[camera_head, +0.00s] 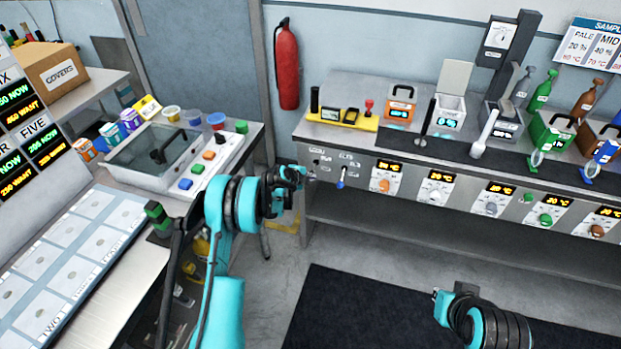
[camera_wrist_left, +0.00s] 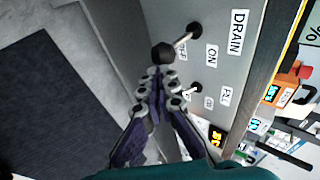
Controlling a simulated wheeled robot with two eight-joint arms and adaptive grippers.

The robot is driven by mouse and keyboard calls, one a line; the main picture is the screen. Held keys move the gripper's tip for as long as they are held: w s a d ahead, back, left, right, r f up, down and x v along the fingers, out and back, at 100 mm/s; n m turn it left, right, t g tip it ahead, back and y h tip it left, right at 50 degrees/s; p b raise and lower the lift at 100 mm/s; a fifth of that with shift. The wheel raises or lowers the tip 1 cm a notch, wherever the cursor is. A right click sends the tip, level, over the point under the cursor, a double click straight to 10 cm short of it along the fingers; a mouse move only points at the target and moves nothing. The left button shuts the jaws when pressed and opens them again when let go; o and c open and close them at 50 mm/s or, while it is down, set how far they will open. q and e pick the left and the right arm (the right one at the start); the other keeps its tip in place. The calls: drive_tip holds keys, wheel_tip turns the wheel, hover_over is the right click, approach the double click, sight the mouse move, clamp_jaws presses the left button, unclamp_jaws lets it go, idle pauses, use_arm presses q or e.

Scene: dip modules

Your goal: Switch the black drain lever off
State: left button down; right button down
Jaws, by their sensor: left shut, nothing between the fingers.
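The black drain lever (camera_wrist_left: 163,53) shows in the left wrist view, with a round black knob on a pale stem coming out of the grey panel (camera_wrist_left: 165,15). The DRAIN label (camera_wrist_left: 239,32) and the ON label (camera_wrist_left: 212,56) are beside it; the knob end leans to the side away from them, and the stem partly covers a smaller label. My left gripper (camera_wrist_left: 157,76) is shut and empty, its tips close to the knob; contact cannot be told. In the head view my left gripper (camera_head: 300,172) is at the panel's left end. My right gripper (camera_head: 440,298) is low right, its fingers unclear.
A second lever (camera_wrist_left: 193,89) is beside the fingers, partly hidden. The blue lever (camera_head: 340,183) and several dial modules continue rightward along the bench front. A dark mat (camera_head: 350,305) covers the floor. A side bench with a lidded tank (camera_head: 150,157) stands left.

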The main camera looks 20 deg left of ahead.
drive_tip(key=shift+f, duration=0.25)
drive_tip(key=shift+f+b, duration=1.7)
drive_tip(key=shift+b, duration=0.15)
drive_tip(key=shift+r+p, duration=0.3)
drive_tip(key=shift+r, duration=0.05)
